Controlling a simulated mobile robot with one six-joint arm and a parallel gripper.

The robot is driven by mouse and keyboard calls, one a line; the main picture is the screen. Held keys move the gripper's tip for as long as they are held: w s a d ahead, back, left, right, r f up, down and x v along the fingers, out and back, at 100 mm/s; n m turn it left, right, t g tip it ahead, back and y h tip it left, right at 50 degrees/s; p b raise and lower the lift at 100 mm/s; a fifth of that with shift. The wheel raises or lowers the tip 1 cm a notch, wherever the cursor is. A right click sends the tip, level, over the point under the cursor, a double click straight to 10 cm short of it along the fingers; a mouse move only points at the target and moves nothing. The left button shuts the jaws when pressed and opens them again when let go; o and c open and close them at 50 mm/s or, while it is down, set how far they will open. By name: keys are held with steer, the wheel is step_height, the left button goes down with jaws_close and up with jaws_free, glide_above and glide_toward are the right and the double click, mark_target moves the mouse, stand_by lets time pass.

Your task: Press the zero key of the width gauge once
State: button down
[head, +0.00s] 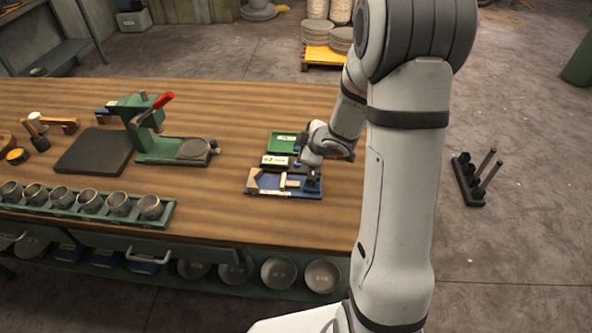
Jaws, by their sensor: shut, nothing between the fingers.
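A small black unit with a light display (275,161), which looks like the width gauge, lies near the right end of the wooden workbench. Its zero key cannot be made out at this size. My gripper (313,182) points down at the right end of a blue tray (285,192), just in front and to the right of the black unit. It is shut and holds nothing. I cannot tell whether its tips touch anything. My wrist hides the area at the right of the unit.
A green tray (281,143) lies behind the black unit. A green press with a red handle (150,115) stands to the left, beside a dark mat (95,152). Several metal bowls sit in a green rack (90,212) along the front edge. Bare wood lies between press and trays.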

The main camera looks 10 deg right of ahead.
mark_target(297, 164)
steer(key=shift+f+b, duration=0.7)
steer(key=shift+f, duration=0.7)
stand_by(0.9)
steer(key=shift+f+b, duration=0.35)
steer(key=shift+f, duration=0.1)
steer(key=shift+s+f+b, duration=0.55)
steer(key=shift+f+b, duration=0.2)
steer(key=shift+f, duration=0.15)
stand_by(0.9)
steer(key=shift+w+r+p, duration=0.1)
steer(key=shift+r+p, duration=0.2)
steer(key=shift+p, duration=0.1)
steer(key=shift+w+r+p, duration=0.15)
steer(key=shift+r+p, duration=0.45)
steer(key=shift+p, duration=0.1)
step_height(297, 164, up, 4)
steer(key=p, duration=0.3)
steer(key=shift+w, duration=0.15)
steer(key=shift+r+p, duration=0.1)
steer(key=shift+p, duration=0.2)
